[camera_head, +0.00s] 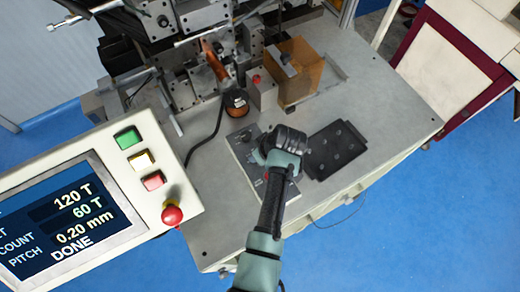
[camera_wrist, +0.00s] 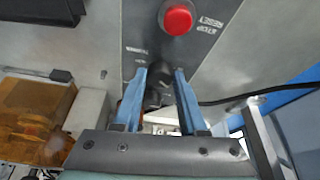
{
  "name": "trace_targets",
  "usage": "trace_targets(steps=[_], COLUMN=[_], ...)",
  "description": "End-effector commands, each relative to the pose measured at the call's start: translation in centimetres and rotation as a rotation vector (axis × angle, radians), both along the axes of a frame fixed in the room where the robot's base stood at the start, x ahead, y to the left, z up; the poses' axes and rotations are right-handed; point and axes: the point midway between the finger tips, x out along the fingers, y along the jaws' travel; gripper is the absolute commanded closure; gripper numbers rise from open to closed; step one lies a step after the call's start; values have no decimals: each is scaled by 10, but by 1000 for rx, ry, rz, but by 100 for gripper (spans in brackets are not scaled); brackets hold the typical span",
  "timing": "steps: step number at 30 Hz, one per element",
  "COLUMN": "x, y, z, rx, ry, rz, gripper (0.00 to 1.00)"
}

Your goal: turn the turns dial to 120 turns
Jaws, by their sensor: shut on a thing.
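The turns dial (camera_wrist: 153,97) is a dark knob on a grey control plate (camera_head: 243,149). In the wrist view it sits between the two blue fingers of my gripper (camera_wrist: 160,78), which is shut on it. The fingers and my wrist hide much of the knob, and I cannot read its pointer. In the head view my gripper (camera_head: 270,152) is over the plate and covers the dial. The display (camera_head: 68,222) at the lower left reads 120 T on the top line, count 60 T, pitch 0.20 mm and DONE.
A red stop/reset button (camera_wrist: 177,18) is close to the dial. A console with green (camera_head: 128,137), yellow and red buttons and a red mushroom knob (camera_head: 172,215) stands left. An amber box (camera_head: 297,75) and a black plate (camera_head: 335,150) are nearby. The front tabletop is bare.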

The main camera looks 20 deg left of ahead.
Motion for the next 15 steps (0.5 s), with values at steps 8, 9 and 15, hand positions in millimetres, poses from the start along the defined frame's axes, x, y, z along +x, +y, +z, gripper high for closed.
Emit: trace_targets(steps=[8,9,15], x=[-1,-1,-1], y=[1,1,1], z=[1,1,1], rx=[-1,-1,-1], ry=[-1,-1,-1], rz=[-113,-122,-146], gripper=[100,100,100])
